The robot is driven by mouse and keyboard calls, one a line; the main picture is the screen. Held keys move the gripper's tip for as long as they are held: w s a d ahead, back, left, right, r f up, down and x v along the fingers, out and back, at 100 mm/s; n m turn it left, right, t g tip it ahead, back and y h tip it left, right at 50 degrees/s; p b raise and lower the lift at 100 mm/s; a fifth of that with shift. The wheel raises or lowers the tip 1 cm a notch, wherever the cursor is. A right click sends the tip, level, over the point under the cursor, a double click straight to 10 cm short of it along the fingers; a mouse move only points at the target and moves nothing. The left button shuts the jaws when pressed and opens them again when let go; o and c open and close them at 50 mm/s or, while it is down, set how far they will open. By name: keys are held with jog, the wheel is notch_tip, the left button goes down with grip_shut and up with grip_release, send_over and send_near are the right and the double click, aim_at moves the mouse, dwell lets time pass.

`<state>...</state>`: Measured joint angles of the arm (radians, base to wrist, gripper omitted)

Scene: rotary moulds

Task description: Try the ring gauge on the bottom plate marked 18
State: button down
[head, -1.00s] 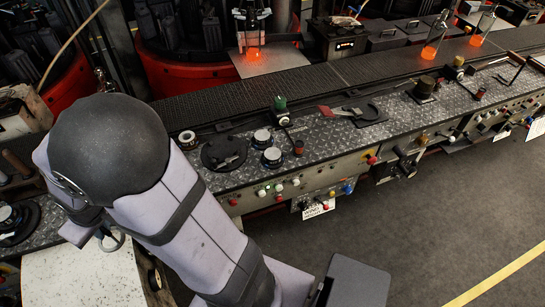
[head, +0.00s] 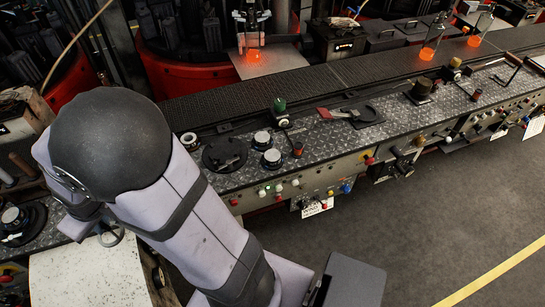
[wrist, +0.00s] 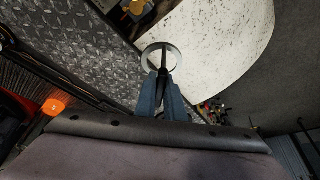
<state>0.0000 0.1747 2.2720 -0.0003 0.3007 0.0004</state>
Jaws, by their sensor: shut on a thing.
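My gripper (wrist: 160,92) shows in the wrist view with its blue fingers close together, shut on the ring gauge (wrist: 146,53), a pale metal ring. The ring hangs in front of the fingertips, over the border between the diamond-patterned bench top and a white speckled surface. A dark narrow shape shows through the ring; I cannot tell what it is. In the head view my arm hides most of the gripper, and part of a thin ring shows beside the arm. I cannot read the number 18 on anything, so I cannot tell which thing is the bottom plate.
The conveyor (head: 375,68) behind carries glowing bottles (head: 431,40). The white surface (head: 85,280) lies at the lower left.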

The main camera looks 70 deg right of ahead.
jog(key=shift+r+p, duration=0.5)
jog(key=shift+r, duration=0.3)
